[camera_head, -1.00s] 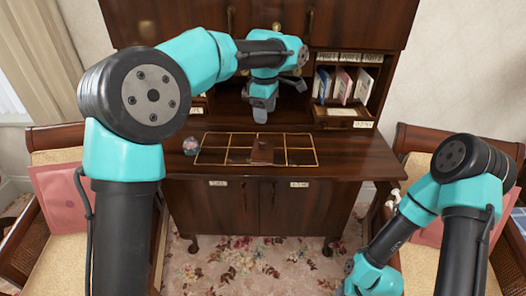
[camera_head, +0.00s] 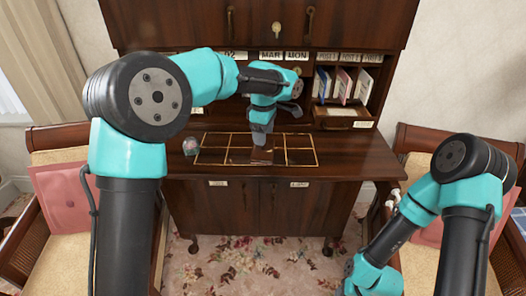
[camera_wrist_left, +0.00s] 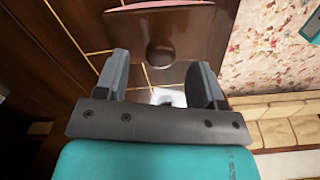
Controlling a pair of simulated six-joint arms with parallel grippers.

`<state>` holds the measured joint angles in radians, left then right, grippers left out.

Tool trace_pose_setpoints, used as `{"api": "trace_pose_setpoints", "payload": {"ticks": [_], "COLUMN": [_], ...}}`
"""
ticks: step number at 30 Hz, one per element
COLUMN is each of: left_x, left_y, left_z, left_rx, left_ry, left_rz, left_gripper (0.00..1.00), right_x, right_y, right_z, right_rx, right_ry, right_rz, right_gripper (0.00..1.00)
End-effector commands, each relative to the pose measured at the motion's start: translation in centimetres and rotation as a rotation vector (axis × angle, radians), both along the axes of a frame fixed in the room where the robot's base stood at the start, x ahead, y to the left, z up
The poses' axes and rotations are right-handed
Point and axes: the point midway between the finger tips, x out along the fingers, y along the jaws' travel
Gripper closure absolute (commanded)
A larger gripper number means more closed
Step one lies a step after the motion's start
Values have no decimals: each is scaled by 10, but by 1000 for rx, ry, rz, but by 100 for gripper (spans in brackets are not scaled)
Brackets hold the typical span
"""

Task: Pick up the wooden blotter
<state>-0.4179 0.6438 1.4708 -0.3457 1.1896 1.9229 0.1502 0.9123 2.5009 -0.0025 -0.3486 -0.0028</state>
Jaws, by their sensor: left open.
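The wooden blotter (camera_head: 262,156), small and dark brown, rests on the gold-lined grid on the desk top. Its upper part is partly hidden behind my left gripper (camera_head: 260,140). In the left wrist view, the blotter (camera_wrist_left: 185,25) shows as a brown wooden piece with a round dark knob in its middle, just beyond the fingertips. My left gripper (camera_wrist_left: 160,75) has its fingers apart, with the knob lined up with the gap between them. I cannot tell whether the fingers touch the blotter. My right arm is at the right, with its gripper out of view.
The gold-lined grid (camera_head: 212,155) covers the desk's middle. A small glassy round object (camera_head: 191,146) sits at its left. Pigeonholes with upright cards (camera_head: 345,86) stand at the back right. Chairs with pink cushions (camera_head: 65,198) flank the desk. The desk's right side is clear.

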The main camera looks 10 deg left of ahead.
Motion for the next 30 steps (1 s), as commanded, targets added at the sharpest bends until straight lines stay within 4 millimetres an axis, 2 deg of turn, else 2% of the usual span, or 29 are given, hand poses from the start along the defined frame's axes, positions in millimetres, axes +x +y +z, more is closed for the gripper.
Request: {"api": "trace_pose_setpoints", "payload": {"ticks": [3,7,22,23,30], "left_x": [-1,0,0,0,0], "left_y": [2,2,2,2,2], "left_z": [-19,-31,-32,-32,-32], "left_rx": [1,0,0,0,0], "left_ry": [4,2,1,1,1], "left_rz": [0,0,0,0,0], "left_gripper": [37,37,37,38,61], "right_x": [0,0,0,0,0], "right_y": [0,0,0,0,0], "right_z": [0,0,0,0,0], "right_rx": [0,0,0,0,0], "right_ry": [0,0,0,0,0], "right_rz": [0,0,0,0,0], "right_gripper": [57,57,57,57,57]}}
